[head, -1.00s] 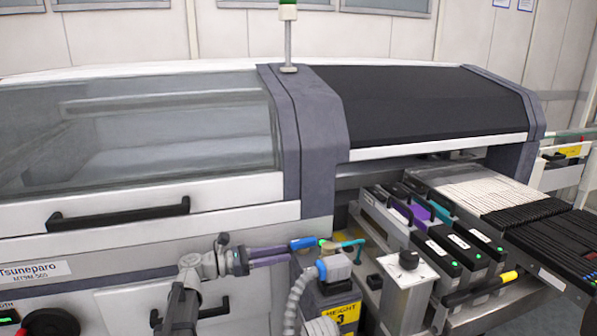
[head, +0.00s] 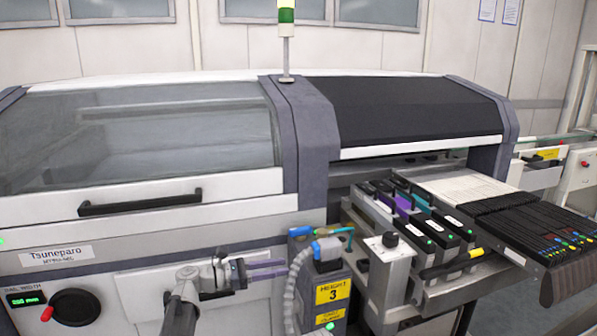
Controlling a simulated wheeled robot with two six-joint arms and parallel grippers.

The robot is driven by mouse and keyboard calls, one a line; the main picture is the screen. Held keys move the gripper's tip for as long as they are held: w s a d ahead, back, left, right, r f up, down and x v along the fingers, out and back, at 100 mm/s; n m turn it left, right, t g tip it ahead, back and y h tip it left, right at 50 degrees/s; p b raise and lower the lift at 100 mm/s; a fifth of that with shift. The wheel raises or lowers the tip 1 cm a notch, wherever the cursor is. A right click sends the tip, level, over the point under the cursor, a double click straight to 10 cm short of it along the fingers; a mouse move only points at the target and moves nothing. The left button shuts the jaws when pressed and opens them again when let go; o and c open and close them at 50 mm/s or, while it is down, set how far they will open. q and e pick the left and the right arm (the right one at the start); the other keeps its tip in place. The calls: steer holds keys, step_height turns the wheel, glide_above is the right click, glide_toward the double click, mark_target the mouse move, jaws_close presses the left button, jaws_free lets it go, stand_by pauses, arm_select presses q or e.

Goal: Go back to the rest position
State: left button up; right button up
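My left gripper (head: 287,268) has two purple fingers that point right, in front of the machine's lower white panel. The fingers lie side by side with a narrow gap, and nothing shows between them. It is to the left of the grey corrugated hose (head: 296,287) and below the blue fitting (head: 300,231) on the trolley post, apart from both. My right gripper is out of view.
The placement machine (head: 160,188) fills the back, with a black handle (head: 140,202) and a red knob (head: 47,313) on its front. A trolley post with a yellow label (head: 333,295) stands right of my gripper. Feeders (head: 455,225) sit further right.

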arm_select(q)
steer(key=s+d+f+m+g+y, duration=0.3)
steer(key=s+d+f+m+y, duration=0.1)
steer(key=s+f+m, duration=0.3)
steer(key=s+d+f+m+g+y, duration=0.3)
steer(key=s+d+f+m+y, duration=0.15)
steer(key=s+f, duration=0.35)
steer(key=s+a+f+m+y, duration=0.6)
steer(key=s+a+m+y, duration=0.35)
steer(key=m, duration=0.45)
step_height(320, 180, up, 26)
steer(key=p, duration=2.6)
steer(key=shift+d+n+t+p, duration=0.3)
steer(key=shift+d+n, duration=0.05)
steer(key=shift+d, duration=0.1)
steer(key=shift+f, duration=0.1)
